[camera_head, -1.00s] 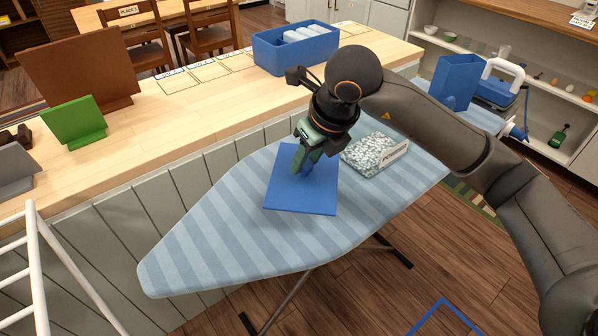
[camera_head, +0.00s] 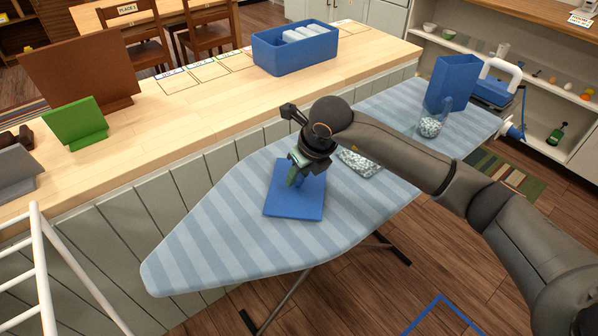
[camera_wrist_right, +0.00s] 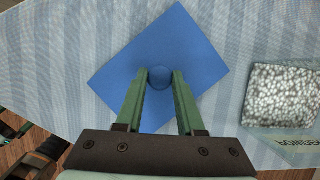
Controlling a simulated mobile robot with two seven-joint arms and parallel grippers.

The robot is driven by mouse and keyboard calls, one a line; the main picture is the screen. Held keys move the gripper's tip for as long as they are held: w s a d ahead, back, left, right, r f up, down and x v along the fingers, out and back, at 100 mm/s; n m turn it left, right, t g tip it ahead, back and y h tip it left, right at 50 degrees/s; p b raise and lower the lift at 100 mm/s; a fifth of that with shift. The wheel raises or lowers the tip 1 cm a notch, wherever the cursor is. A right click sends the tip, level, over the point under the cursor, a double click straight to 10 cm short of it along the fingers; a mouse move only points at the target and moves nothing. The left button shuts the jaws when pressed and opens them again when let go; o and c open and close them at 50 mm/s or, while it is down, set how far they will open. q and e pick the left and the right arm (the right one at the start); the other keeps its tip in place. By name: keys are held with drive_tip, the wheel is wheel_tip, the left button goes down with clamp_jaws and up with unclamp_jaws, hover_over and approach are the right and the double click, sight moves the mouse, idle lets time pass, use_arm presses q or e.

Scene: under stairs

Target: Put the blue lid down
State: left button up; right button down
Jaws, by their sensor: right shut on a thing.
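The blue lid (camera_head: 298,204) is a flat square plate with a round knob, over the middle of the striped ironing board (camera_head: 205,240). My right gripper (camera_head: 294,181) comes down on it from above. In the right wrist view, the green fingers of my gripper (camera_wrist_right: 160,82) are shut on the knob at the centre of the lid (camera_wrist_right: 195,55). The lid lies level, on or just above the board; I cannot tell which. My left gripper is out of view.
A clear box of white granules (camera_head: 357,164), partly behind my right arm, sits right of the lid. A clear container of granules (camera_head: 430,127) and a tall blue box (camera_head: 451,82) stand at the board's far right. The board's left end is clear.

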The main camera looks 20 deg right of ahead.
drive_tip(key=shift+f, duration=0.15)
drive_tip(key=c, duration=0.5)
unclamp_jaws()
drive_tip(key=shift+r, duration=0.3)
drive_tip(key=v, duration=1.1)
drive_tip(key=shift+s+r, duration=0.1)
drive_tip(key=shift+r, duration=0.3)
drive_tip(key=shift+s+f, duration=0.1)
